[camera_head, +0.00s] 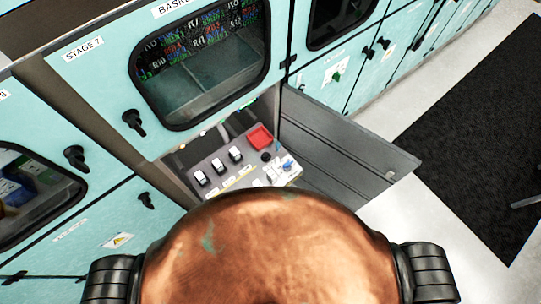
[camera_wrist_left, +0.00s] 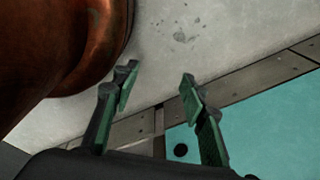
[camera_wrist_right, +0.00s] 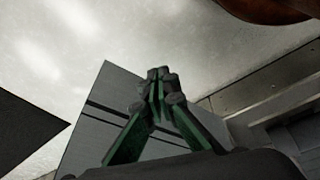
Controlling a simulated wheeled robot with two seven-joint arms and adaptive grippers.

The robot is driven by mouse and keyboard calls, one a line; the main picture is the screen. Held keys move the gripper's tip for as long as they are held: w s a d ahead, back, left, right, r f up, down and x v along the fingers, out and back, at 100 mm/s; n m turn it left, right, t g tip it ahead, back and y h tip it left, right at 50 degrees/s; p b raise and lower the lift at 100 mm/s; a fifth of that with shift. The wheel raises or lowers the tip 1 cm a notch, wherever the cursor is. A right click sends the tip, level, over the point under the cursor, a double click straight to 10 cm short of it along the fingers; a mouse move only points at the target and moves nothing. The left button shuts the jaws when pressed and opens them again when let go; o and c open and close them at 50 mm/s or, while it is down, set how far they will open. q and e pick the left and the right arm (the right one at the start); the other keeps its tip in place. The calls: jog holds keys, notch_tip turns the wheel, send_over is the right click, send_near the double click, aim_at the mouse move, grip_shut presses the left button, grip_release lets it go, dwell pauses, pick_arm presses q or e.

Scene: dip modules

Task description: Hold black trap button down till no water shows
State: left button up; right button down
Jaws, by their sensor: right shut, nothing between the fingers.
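The control panel (camera_head: 247,171) sits in an open compartment below the window of the Stage 7 cabinet in the head view. A small round black button (camera_head: 266,157) is on it, just below a red square (camera_head: 260,137); I cannot read its label. No water can be made out. My left gripper (camera_wrist_left: 158,88) is open and empty, above the floor beside a teal cabinet front. My right gripper (camera_wrist_right: 160,78) is shut and empty, with a grey panel behind it. Neither gripper shows in the head view, and both appear away from the button.
Several white rocker switches (camera_head: 218,165) and a blue knob (camera_head: 288,165) share the panel. An open grey door (camera_head: 345,150) stands out to its right. My copper-coloured body hides the area below. A black mat (camera_head: 470,130) lies on the floor at right.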

jog(key=w+a+r+n+t+y+p, duration=0.15)
jog(key=w+a+r, duration=0.35)
jog(key=w+r, duration=0.5)
jog(key=w+a+r+t+p, duration=0.15)
jog(key=w+a+r, duration=0.25)
jog(key=w+r, duration=0.6)
pick_arm(q)
notch_tip(320, 180, up, 7)
jog(key=w+p, duration=0.1)
jog(key=p, duration=0.2)
pick_arm(e)
jog(key=w+a+r+n+y, duration=0.1)
jog(key=w+a+r+y, duration=0.1)
jog(key=a+r, duration=0.6)
jog(key=w+a+r+n+t+y, duration=0.1)
jog(key=w+a+r+n, duration=0.1)
jog(key=a+r, duration=0.7)
notch_tip(320, 180, up, 7)
jog(key=shift+a+f+y, duration=0.1)
jog(key=shift+a+y, duration=0.15)
jog(key=shift+y, duration=0.1)
